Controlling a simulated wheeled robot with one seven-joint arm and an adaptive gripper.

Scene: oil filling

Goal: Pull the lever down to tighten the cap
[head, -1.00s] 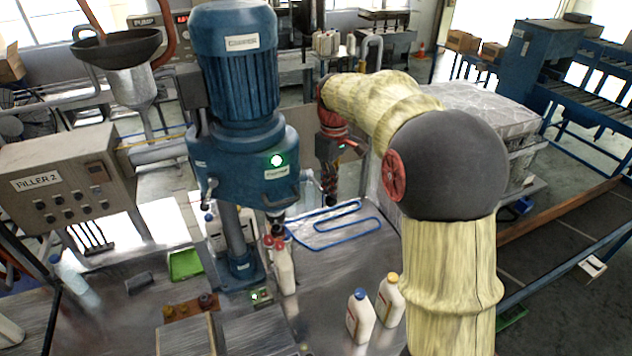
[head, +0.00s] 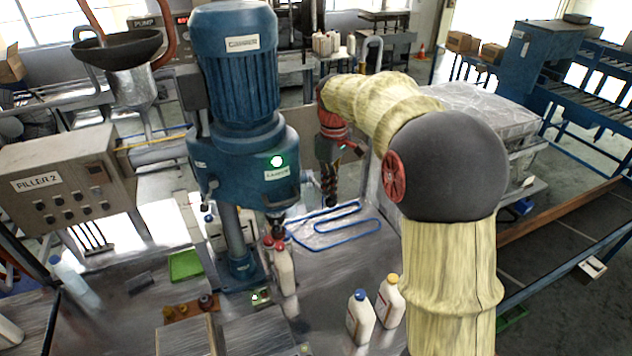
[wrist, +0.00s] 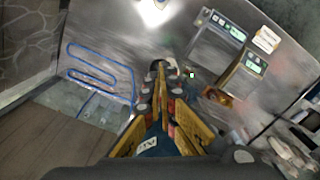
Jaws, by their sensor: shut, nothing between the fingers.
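The blue capping machine (head: 240,155) stands left of centre in the head view, with a lit green lamp on its head. A white bottle with a red cap (head: 285,270) stands upright under its spindle (head: 276,228). My gripper (head: 329,202) points down just right of the machine head, at about the height of the spindle. Its fingers are together and hold nothing, as the wrist view (wrist: 162,70) also shows. I cannot clearly make out the lever now; it may be hidden beside the gripper. Whether they touch is unclear.
Two white bottles, one blue-capped (head: 360,316) and one yellow-capped (head: 389,300), stand on the metal table at the front. A blue looped rail (head: 335,232) lies behind. A green tray (head: 186,265) and a control box (head: 62,180) are at left.

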